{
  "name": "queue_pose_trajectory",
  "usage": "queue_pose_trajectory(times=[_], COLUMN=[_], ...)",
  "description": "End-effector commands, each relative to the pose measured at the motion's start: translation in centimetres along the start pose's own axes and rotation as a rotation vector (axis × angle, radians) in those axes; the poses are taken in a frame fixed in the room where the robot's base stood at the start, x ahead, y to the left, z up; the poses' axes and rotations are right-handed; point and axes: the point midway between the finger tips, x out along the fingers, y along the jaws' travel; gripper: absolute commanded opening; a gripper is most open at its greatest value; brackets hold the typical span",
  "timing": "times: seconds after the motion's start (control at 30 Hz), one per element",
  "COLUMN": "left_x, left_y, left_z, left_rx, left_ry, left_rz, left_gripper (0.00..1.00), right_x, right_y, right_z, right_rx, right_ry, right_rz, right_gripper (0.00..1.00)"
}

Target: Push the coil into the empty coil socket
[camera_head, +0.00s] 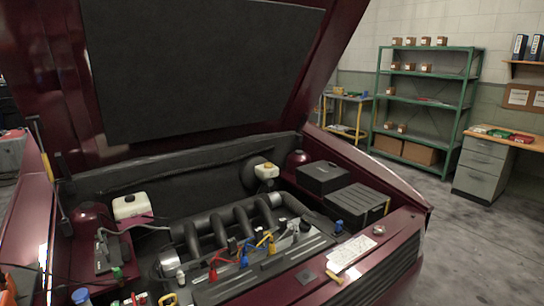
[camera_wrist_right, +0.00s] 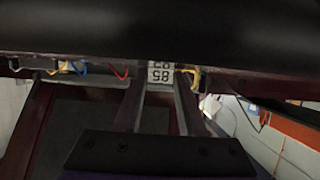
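The engine (camera_head: 230,232) lies in the open bay of a dark red car in the head view. Along its front cover stand small connectors with red (camera_head: 212,272), blue (camera_head: 243,260) and yellow (camera_head: 271,243) leads. I cannot pick out the loose coil or the empty socket for certain. Neither gripper shows in the head view. In the right wrist view, my right gripper (camera_wrist_right: 160,105) appears as a dark body with two bars reaching upward. A pale label with digits (camera_wrist_right: 160,73) shows between the bar ends. Whether they hold anything is unclear.
The raised hood (camera_head: 200,65) stands over the bay. A black box (camera_head: 322,177) and a ribbed battery-like box (camera_head: 357,205) sit at the bay's right. A white reservoir (camera_head: 131,206) is at left. A green shelf (camera_head: 425,100) and workbench (camera_head: 505,140) stand behind, with clear floor between.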

Motion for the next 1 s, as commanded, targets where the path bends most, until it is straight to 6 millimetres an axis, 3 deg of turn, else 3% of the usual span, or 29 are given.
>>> queue_pose_trajectory(times=[0.37,1.0], left_x=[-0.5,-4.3], left_y=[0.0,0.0], left_z=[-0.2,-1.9], left_rx=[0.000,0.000], left_ry=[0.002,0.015], left_rz=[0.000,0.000], left_gripper=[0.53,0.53], right_x=[-0.3,-2.3], right_y=[0.0,0.0], right_z=[-0.6,-5.4], right_rx=[0.000,-0.001], right_ry=[0.000,0.001], right_rz=[0.000,0.000], right_gripper=[0.00,0.00])
